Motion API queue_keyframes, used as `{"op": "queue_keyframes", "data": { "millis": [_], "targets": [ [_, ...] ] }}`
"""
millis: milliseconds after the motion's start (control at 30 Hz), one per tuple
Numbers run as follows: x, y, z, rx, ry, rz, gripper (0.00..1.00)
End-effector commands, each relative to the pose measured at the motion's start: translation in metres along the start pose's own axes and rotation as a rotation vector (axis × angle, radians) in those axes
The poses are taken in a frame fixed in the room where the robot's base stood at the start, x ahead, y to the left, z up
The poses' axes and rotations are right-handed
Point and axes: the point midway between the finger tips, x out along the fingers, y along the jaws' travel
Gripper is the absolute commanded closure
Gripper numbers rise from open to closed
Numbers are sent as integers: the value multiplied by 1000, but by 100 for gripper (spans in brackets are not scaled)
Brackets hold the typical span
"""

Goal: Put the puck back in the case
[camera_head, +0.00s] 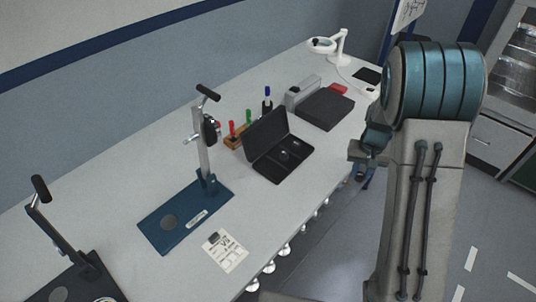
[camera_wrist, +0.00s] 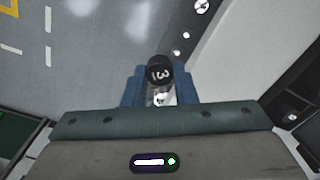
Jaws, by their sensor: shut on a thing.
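The case (camera_head: 268,163) is a black open box on the bench, its lid tilted up at the back and recesses in its base. Small items show in it, too small to tell apart. Its dark edge also shows at the right of the wrist view (camera_wrist: 291,112). My gripper (camera_wrist: 152,86) has blue fingers shut on the puck (camera_wrist: 159,70), a small black round piece with white marking on its face. In the head view my gripper (camera_head: 364,172) is right of the case, beyond the bench's front edge; the puck is hard to make out there.
A blue-based stand (camera_head: 165,226) with a lever stands left of the case, another stand (camera_head: 72,277) at front left. A pen holder (camera_head: 236,138) is behind the case, a closed dark box (camera_head: 325,109) to its right.

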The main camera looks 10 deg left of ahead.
Motion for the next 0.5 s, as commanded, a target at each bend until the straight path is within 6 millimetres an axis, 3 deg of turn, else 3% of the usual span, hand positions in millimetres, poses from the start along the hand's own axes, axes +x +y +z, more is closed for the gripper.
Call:
{"op": "queue_keyframes", "data": {
  "millis": [167, 500],
  "targets": [
    [-10, -25, -3, 93, 4, -10, 100],
    [-57, -112, 10, 462, -3, -15, 100]
  ]
}}
